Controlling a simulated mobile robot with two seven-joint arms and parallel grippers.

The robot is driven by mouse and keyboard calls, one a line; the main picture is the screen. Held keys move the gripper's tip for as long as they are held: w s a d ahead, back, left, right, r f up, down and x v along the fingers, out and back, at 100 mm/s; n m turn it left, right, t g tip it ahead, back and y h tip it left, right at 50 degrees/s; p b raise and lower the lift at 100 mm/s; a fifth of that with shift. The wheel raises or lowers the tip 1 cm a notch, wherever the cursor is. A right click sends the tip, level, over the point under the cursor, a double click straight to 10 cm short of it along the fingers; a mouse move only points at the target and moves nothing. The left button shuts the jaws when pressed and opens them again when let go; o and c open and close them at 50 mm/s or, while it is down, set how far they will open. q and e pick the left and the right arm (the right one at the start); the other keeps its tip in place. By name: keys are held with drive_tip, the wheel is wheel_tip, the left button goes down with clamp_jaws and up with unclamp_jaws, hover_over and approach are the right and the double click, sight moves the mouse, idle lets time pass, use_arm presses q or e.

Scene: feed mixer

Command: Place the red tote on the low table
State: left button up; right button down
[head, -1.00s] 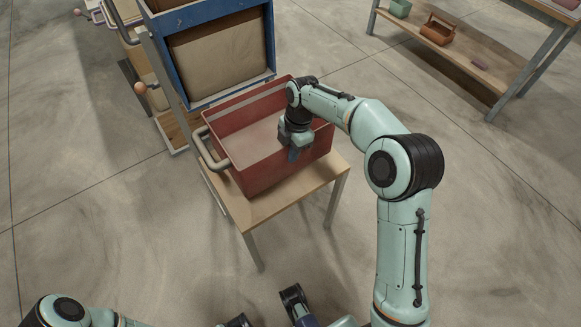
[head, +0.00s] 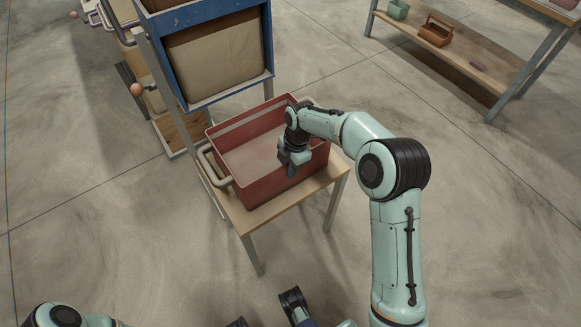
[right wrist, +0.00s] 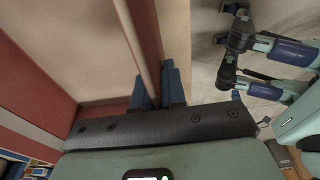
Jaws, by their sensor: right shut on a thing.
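The red tote (head: 262,189) is an open, empty box with a pale floor and a light handle on its left side. In the head view it is upright over the low wooden table (head: 313,192) and appears to rest on the top, though its underside is hidden. My right gripper (head: 291,166) is shut on the tote's near right wall. The right wrist view shows the blue fingers (right wrist: 160,85) on both sides of the red wall.
A blue-framed rack (head: 216,52) with a brown panel stands right behind the table. A cart with wooden shelves is at the back left. A wooden shelf (head: 465,62) with a brown caddy (head: 437,31) stands at the back right. The floor between is clear.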

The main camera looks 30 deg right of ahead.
drive_tip(key=c, duration=1.2)
unclamp_jaws()
drive_tip(key=r, duration=0.4)
drive_tip(key=d+r+p, duration=0.1)
drive_tip(key=r, duration=0.3)
drive_tip(key=r+p, duration=0.1)
drive_tip(key=r, duration=0.3)
drive_tip(key=shift+d, duration=0.4)
use_arm(q)
drive_tip(key=shift+s+d+r, duration=0.15)
drive_tip(key=shift+s+r, duration=0.55)
drive_tip(key=shift+r, duration=0.35)
